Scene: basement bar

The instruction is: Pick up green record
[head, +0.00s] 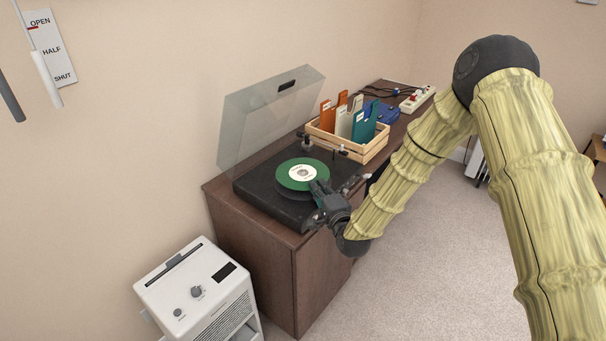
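The green record (289,180) with a cream label is at the turntable (258,187), above its dark platter. A dark curved edge shows below the record's near side, so it may be slightly raised; I cannot tell for sure. My gripper (319,188) reaches in from the right, with its fingertips at the record's near right edge. They overlap that edge in the picture. Whether the fingers are closed on the record is too small to tell. The turntable's clear lid (262,115) stands open behind.
A wooden crate (350,149) of colored record sleeves stands behind the turntable on the brown cabinet (325,275). A blue box (382,112) and a power strip (417,99) lie beyond it. A white appliance (195,290) stands at the front left.

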